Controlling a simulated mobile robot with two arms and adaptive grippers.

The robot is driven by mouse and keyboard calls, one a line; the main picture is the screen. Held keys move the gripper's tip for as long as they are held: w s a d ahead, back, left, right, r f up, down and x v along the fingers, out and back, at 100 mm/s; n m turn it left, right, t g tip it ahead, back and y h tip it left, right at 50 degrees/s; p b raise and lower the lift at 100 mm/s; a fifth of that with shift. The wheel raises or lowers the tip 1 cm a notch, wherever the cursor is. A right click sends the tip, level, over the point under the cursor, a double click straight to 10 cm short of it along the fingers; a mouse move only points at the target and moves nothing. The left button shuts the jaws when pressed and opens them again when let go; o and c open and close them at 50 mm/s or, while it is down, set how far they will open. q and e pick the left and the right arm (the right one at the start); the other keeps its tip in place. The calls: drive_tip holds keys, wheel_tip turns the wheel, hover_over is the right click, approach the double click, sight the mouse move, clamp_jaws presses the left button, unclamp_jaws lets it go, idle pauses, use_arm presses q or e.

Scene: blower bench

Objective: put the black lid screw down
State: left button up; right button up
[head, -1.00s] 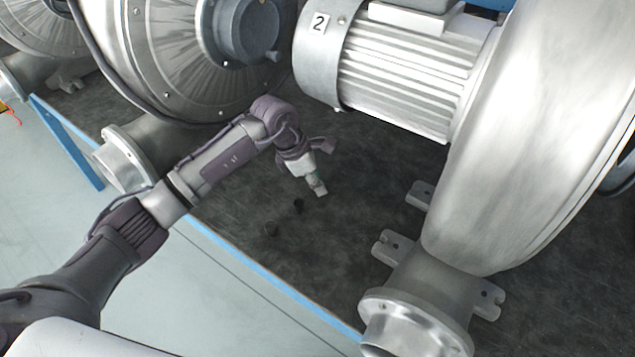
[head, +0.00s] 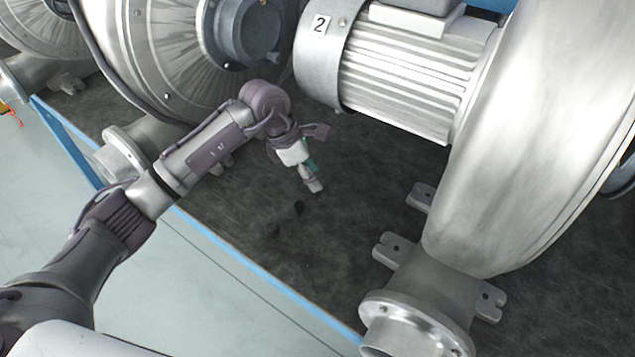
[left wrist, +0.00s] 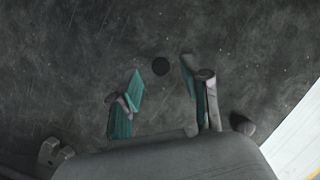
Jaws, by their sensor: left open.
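Two small black pieces lie on the dark bench top in the head view. The nearer one to my left gripper (head: 314,182) looks like the black lid screw (head: 298,207); the other dark piece (head: 273,229) lies closer to the blue edge. In the left wrist view the lid screw (left wrist: 161,66) shows as a dark round disc on the bench, seen between the open fingertips. My left gripper (left wrist: 162,88) is open with teal pads, empty, and apart from the screw. The second piece (left wrist: 243,123) is partly hidden by the gripper body. My right gripper is not in view.
A motor marked 2 (head: 400,75) and its silver blower housing (head: 540,150) stand behind and right. A flanged pipe (head: 415,325) is at the front right. Another blower (head: 175,60) stands behind my left arm. The bench (head: 340,240) is clear around the screw.

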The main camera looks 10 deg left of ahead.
use_arm(q)
drive_tip(key=v, duration=0.8)
drive_tip(key=shift+a+r, duration=0.1)
